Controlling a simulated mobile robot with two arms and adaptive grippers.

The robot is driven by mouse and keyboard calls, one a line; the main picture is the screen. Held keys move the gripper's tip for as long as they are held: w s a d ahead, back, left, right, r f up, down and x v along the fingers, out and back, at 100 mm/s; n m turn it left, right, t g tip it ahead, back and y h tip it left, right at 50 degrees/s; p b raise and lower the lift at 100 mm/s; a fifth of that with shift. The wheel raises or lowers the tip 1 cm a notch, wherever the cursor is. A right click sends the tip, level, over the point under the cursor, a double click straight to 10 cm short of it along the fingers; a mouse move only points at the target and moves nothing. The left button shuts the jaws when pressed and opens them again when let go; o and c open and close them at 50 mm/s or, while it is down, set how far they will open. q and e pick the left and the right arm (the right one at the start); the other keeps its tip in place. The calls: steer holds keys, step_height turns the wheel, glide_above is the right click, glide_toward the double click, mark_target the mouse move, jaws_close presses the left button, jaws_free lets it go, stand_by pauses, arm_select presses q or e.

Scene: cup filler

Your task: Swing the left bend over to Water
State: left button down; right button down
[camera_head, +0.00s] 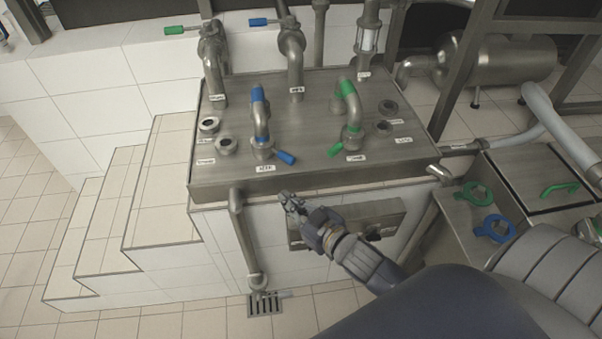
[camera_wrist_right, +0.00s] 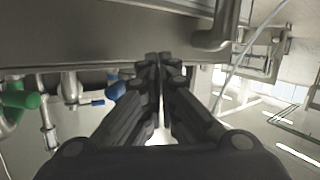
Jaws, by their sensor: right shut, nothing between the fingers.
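The left bend (camera_head: 259,112) is a steel pipe with blue bands, standing upright on the steel panel (camera_head: 318,112). Its lower end is at a port above a small label, with a blue handle (camera_head: 285,157) pointing front right. Two open ports (camera_head: 226,146) lie to its left, with labels too small to read surely, so I cannot tell which is Water. My right gripper (camera_head: 287,197) is shut and empty, in front of and below the panel's front edge, apart from the bend. In the right wrist view its closed fingers (camera_wrist_right: 161,60) point toward the steel edge. My left gripper is out of view.
A green-banded bend (camera_head: 349,105) stands right of the blue one, with a green handle (camera_head: 336,150). Tall pipes rise along the panel's back. Tiled steps (camera_head: 150,205) are at left.

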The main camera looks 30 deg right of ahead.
steer(key=s+d+r+m+t+h, duration=0.15)
steer(key=d+m, duration=0.35)
steer(key=m, duration=0.5)
steer(key=d+r+m+t+h, duration=0.1)
steer(key=d+r+m+t, duration=0.1)
steer(key=d+m, duration=0.6)
steer(key=shift+m+y, duration=0.25)
steer(key=shift+m, duration=0.65)
steer(key=w+a, duration=0.1)
steer(key=w, duration=0.2)
steer(key=w+a, duration=0.1)
steer(key=w, duration=0.1)
steer(key=w+a, duration=0.1)
steer(key=w, duration=0.2)
steer(key=shift+w+a+r, duration=0.1)
steer(key=shift+w+r, duration=0.2)
steer(key=shift+w, duration=0.05)
steer(key=shift+a+p, duration=0.1)
steer(key=shift+p, duration=0.3)
